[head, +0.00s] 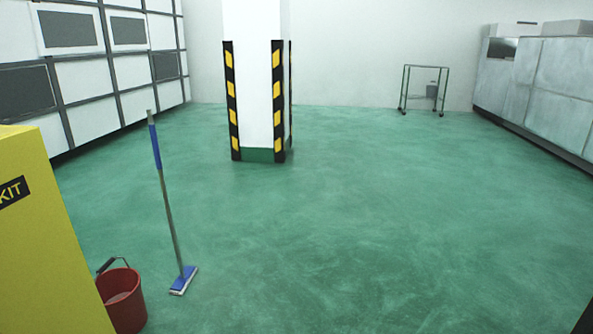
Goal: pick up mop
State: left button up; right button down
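The mop (169,212) stands upright with a slight tilt on the green floor, left of the middle of the head view. Its grey handle has a blue grip (154,147) near the top, and its flat blue head (183,280) with a pale edge rests on the floor. Neither of my grippers shows in this view, so nothing of mine is seen touching the mop.
A red bucket (122,300) stands left of the mop head, beside a yellow cabinet (45,240) at the left edge. A white pillar (256,90) with black-yellow guards stands behind. A wheeled cart (424,90) is far back. Open green floor (360,230) lies right.

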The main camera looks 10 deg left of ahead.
aim_at(187, 274)
jog(key=i+u, duration=0.1)
jog(key=i, duration=0.75)
jog(key=i+l+u, duration=0.1)
jog(key=i, duration=0.75)
jog(key=i+u, duration=0.35)
jog(key=i+l+u, duration=0.15)
jog(key=i+u, duration=0.15)
jog(key=i, duration=0.25)
jog(key=i+l+u, duration=0.35)
jog(key=i+j, duration=0.1)
jog(key=i, duration=0.05)
